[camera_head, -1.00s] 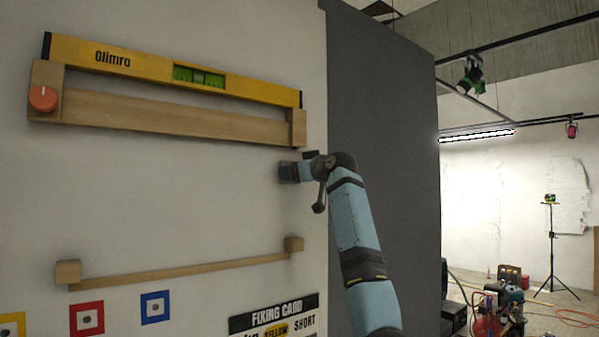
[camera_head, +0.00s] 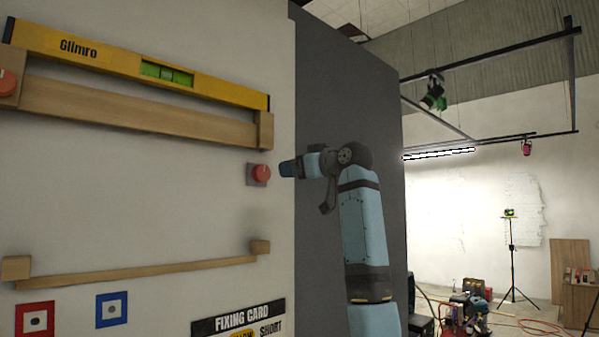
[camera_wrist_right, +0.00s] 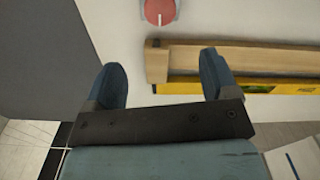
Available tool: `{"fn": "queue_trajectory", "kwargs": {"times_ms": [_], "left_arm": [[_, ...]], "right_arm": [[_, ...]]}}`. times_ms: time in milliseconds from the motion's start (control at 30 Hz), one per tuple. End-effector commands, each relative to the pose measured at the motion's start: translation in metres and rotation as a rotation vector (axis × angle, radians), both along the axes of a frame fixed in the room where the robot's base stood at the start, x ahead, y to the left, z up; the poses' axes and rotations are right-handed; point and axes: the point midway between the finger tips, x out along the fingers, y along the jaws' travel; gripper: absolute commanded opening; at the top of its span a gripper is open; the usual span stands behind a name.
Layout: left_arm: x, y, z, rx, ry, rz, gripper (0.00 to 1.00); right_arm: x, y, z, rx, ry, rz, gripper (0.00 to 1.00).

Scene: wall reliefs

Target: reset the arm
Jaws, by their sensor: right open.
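My right gripper (camera_head: 287,168) is open and empty beside the right edge of the white wall panel. It also shows in the right wrist view (camera_wrist_right: 163,76), with its two blue fingers apart and nothing between them. A red round knob on a grey square plate (camera_head: 260,173) sits on the panel just left of the gripper, and the two look apart. The knob (camera_wrist_right: 160,10) also shows at the top of the wrist view, beyond the fingertips. My left gripper is not in view.
A yellow level (camera_head: 120,64) rests above a wooden rail (camera_head: 140,112) with another red knob (camera_head: 7,82) at its left end. A thin lower rail (camera_head: 140,271), coloured squares (camera_head: 112,309) and a fixing card (camera_head: 240,320) are below. A dark grey wall (camera_head: 350,90) stands right.

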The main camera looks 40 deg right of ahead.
Motion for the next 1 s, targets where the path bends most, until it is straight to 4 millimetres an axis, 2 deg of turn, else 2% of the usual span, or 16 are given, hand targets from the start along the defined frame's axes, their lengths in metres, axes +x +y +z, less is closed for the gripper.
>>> {"fn": "queue_trajectory", "kwargs": {"times_ms": [467, 567, 667, 767, 800, 867, 900, 967, 1000], "left_arm": [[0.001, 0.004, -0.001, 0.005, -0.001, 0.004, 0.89], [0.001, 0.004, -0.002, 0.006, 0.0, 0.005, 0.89], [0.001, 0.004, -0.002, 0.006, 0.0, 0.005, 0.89], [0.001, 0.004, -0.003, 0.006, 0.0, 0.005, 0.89], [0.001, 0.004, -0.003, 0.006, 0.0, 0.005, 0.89], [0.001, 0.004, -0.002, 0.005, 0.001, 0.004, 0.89], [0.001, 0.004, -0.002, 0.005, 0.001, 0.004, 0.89], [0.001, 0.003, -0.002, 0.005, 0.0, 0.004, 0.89], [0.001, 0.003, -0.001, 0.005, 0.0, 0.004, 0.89]], "right_arm": [[0.0, 0.0, 0.0, 0.0, 0.0, 0.0, 0.8], [0.005, 0.004, -0.01, -0.003, 0.013, 0.0, 0.8], [0.017, 0.015, -0.044, -0.014, 0.059, -0.002, 0.8], [0.034, 0.033, -0.104, -0.034, 0.136, -0.007, 0.8], [0.04, 0.042, -0.133, -0.041, 0.173, -0.009, 0.8], [0.045, 0.056, -0.177, -0.052, 0.228, -0.011, 0.8], [0.047, 0.064, -0.207, -0.06, 0.265, -0.012, 0.8], [0.047, 0.078, -0.251, -0.07, 0.318, -0.014, 0.8], [0.045, 0.087, -0.281, -0.076, 0.354, -0.014, 0.8]]}}
